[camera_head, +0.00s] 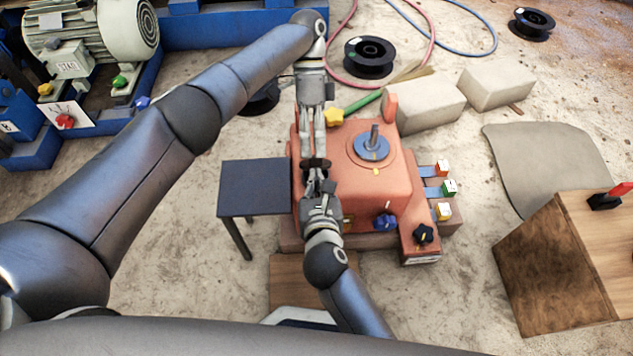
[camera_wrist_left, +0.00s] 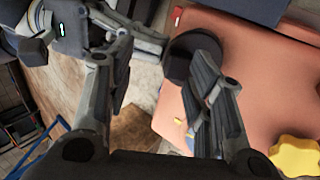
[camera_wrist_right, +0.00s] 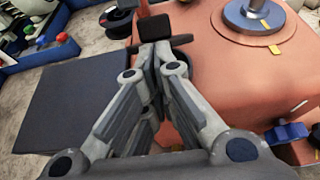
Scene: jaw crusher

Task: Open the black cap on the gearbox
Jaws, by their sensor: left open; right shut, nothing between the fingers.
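The orange gearbox (camera_head: 345,207) stands in the middle of the head view. A black cap (camera_head: 316,163) shows at its left side, between my two grippers. In the left wrist view the round black cap (camera_wrist_left: 187,54) sits at the gearbox edge, beside the right-hand finger. My left gripper (camera_head: 315,145) comes from above, its fingers apart and empty; whether a finger touches the cap is unclear. My right gripper (camera_head: 321,188) is shut and empty just below the cap. In the right wrist view its fingertips (camera_wrist_right: 157,52) meet close to the black part; contact is unclear.
A dark square table (camera_head: 253,187) stands left of the gearbox. A shaft on a blue disc (camera_head: 371,147) rises from its top. A yellow star knob (camera_head: 333,117) is near my left gripper. Blue (camera_head: 385,221) and black knobs (camera_head: 423,234) are at the front. Concrete blocks (camera_head: 425,102) lie behind.

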